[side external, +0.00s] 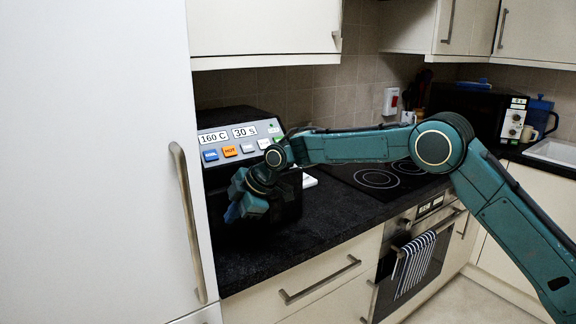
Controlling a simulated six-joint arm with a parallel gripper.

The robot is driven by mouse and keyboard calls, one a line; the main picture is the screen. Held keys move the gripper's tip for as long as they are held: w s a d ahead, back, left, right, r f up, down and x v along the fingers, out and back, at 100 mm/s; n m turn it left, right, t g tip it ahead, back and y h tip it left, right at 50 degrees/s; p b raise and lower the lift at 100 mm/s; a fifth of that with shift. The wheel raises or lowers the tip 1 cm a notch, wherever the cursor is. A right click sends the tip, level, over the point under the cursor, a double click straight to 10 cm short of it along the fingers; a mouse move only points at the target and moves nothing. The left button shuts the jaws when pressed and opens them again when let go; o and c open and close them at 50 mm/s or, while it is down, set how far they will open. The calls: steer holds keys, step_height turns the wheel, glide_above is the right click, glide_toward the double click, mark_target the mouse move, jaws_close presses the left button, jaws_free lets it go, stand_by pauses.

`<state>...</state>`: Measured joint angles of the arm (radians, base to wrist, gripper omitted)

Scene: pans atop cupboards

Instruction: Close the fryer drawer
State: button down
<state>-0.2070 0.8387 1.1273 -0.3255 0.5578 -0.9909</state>
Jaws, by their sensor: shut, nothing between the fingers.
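The fryer (285,207) is a black box on the dark worktop at the left, with a sloped grey panel (262,132) on top. The panel reads 160 C and 30 s and has several coloured buttons. My gripper (232,213) is shut and empty, low in front of the fryer's front face. The gripper and wrist cover much of that front, so I cannot tell how far the drawer is out or whether the gripper touches it.
A tall white door (100,160) with a long handle stands close on the left. Cupboards (264,28) hang above the fryer. The worktop (300,240) is clear in front. A hob (385,176) and an oven with a striped towel (414,264) are to the right.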

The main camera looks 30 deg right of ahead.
steer(key=shift+s, duration=0.1)
steer(key=s+d+r, duration=0.3)
steer(key=s+r, duration=0.5)
steer(key=shift+s+d, duration=0.25)
steer(key=shift+d, duration=0.15)
stand_by(0.4)
steer(key=shift+f, duration=0.1)
